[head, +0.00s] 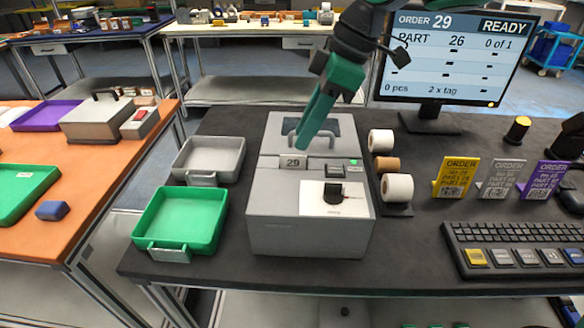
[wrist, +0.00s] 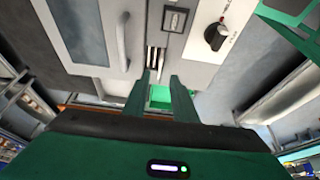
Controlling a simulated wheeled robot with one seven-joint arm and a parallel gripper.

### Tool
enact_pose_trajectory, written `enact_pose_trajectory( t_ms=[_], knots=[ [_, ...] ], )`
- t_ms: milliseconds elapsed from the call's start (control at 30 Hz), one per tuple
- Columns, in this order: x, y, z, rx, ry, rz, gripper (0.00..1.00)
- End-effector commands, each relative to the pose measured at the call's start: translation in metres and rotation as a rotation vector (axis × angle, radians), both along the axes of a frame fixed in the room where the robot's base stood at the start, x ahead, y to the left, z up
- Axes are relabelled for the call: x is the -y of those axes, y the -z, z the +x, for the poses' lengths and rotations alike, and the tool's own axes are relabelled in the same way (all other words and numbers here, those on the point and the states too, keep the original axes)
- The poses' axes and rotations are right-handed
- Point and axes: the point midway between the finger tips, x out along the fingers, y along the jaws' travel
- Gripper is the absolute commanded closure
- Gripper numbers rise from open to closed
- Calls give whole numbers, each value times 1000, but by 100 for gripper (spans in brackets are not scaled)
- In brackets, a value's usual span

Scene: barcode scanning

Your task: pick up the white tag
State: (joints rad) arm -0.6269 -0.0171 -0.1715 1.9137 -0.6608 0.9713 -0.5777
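I cannot clearly make out a loose white tag in either view. The grey machine (head: 262,215) marked 29 stands on the dark bench, with a small slotted part (head: 336,171) on its top. In the wrist view a slotted part with pale strips (wrist: 153,62) lies just beyond my fingertips; I cannot tell whether a tag is in it. My gripper (head: 304,142) hangs over the machine near its handle. In the wrist view my gripper (wrist: 160,76) has its two green fingers apart, with nothing seen held between them.
A grey tray (head: 187,170) and a green tray (head: 202,240) stand left of the machine. White rolls (head: 396,188), yellow, grey (head: 500,178) and purple order cards, a keyboard (head: 515,232) and a monitor (head: 450,55) reading "2 x tag" stand right. An orange table is far left.

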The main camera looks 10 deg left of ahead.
Motion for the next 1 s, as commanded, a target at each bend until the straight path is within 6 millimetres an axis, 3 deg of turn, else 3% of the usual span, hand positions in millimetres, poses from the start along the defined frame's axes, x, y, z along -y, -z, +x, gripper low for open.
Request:
enact_pose_trajectory(
  t_ms=[167,500,800,833,933,1000],
  knots=[
    [-3,10,0,-1,2,-2,75],
    [-15,51,0,-2,2,-2,75],
    [-17,56,1,1,4,-1,75],
    [-17,56,1,1,4,-1,77],
    [-17,56,1,1,4,-1,100],
    [-17,56,1,1,4,-1,100]
  ],
)
